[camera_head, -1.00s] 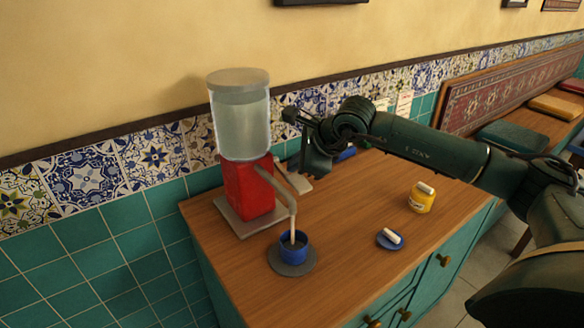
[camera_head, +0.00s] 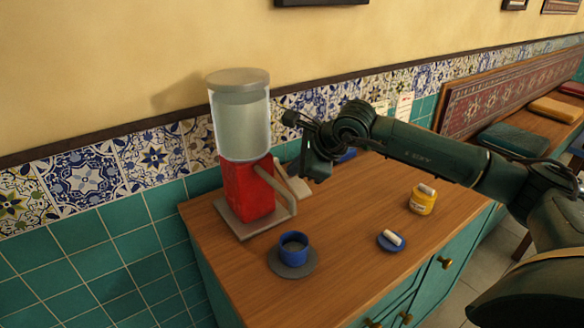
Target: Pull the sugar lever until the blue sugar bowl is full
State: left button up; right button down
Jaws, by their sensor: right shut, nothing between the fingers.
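The sugar dispenser has a clear, lidded tank (camera_head: 241,125) on a red body (camera_head: 248,190). The pale sugar lever (camera_head: 297,186) sticks out at the right of the body, slanting. The blue sugar bowl (camera_head: 293,247) stands upright on a grey round coaster (camera_head: 291,268) below the spout; how full it is I cannot tell. My right gripper (camera_head: 306,177) is shut and empty, close beside the lever; whether it touches it is unclear. My left gripper is out of view.
On the wooden counter (camera_head: 340,255) stand a yellow jar (camera_head: 422,199) and a small blue dish (camera_head: 391,241) with a white piece on it. Another blue object (camera_head: 346,155) is partly hidden behind my right arm. The tiled wall is close behind the dispenser.

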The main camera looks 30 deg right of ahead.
aim_at(296, 179)
jog(key=shift+s+f, duration=0.1)
jog(key=shift+r+p, duration=0.9)
jog(key=shift+r, duration=1)
jog(key=r+p, duration=0.2)
jog(key=r, duration=0.1)
jog(key=r+p, duration=0.1)
jog(key=r, duration=0.1)
jog(key=shift+w, duration=0.35)
